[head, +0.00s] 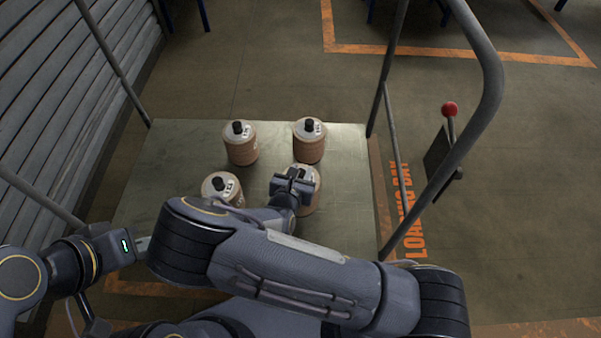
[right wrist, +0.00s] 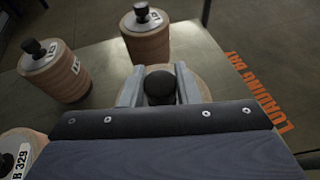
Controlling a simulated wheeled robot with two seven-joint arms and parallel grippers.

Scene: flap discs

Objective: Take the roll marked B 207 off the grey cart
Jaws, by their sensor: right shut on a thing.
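Several tan rolls of discs with black top knobs stand upright on the grey cart (head: 345,225). My right gripper (head: 294,178) is shut on the black knob (right wrist: 160,85) of the front right roll (head: 314,197). That roll's label is hidden, so I cannot read its mark. The front left roll (head: 221,187) reads B 329 in the right wrist view (right wrist: 30,150). The back left roll (head: 241,147) and back right roll (head: 310,143) have labels too small or angled to read.
Grey tube rails (head: 490,75) rise at the cart's sides. A red-knobbed lever (head: 450,109) stands to the right. A slatted shutter (head: 60,90) is at the left. Orange LOADING BAY lettering (head: 409,220) marks the floor on the right. The cart's right part is bare.

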